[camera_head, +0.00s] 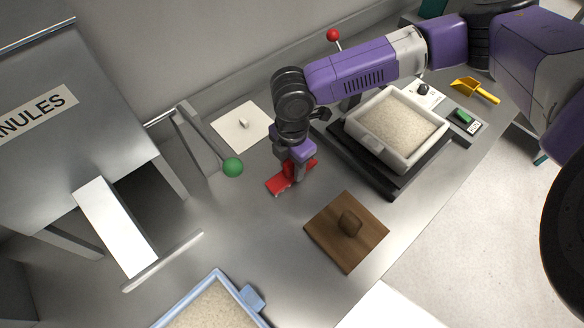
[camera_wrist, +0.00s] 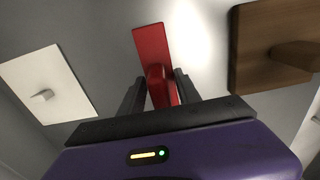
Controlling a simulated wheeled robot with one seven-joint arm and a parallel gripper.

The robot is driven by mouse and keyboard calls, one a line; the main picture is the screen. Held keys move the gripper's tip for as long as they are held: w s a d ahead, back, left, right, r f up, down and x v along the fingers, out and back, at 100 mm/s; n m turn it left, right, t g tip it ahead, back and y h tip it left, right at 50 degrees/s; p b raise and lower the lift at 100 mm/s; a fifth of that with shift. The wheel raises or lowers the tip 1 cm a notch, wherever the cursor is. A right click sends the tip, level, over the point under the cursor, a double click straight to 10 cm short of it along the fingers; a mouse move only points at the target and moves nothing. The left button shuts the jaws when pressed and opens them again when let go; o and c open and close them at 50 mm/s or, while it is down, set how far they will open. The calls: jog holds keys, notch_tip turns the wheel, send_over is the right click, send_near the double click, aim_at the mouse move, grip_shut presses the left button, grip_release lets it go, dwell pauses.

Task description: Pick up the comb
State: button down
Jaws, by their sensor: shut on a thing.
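The comb (camera_head: 277,186) looks to be the red piece under my gripper (camera_head: 293,171), over the grey metal table. In the wrist view the red comb (camera_wrist: 151,50) is a flat plate with a raised grip. The two dark fingers of my gripper (camera_wrist: 160,90) stand on either side of that grip and are shut on it. In the head view the gripper hides part of the comb. I cannot tell whether the comb touches the table.
A wooden lid with a knob (camera_head: 346,232) lies to the right, and a white lid (camera_head: 241,127) to the left. A white tray of granules (camera_head: 354,128) stands on a black device. A green-knobbed lever (camera_head: 232,167) is close by on the left. A blue tray (camera_head: 248,297) is in front.

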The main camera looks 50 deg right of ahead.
notch_tip(320, 180, up, 20)
jog(key=shift+p, duration=0.35)
dwell(0.4)
jog(key=c, duration=1.4)
grip_release()
jog(key=c, duration=0.6)
jog(key=shift+c, duration=0.2)
jog(key=shift+s, duration=0.15)
jog(key=shift+p, duration=0.35)
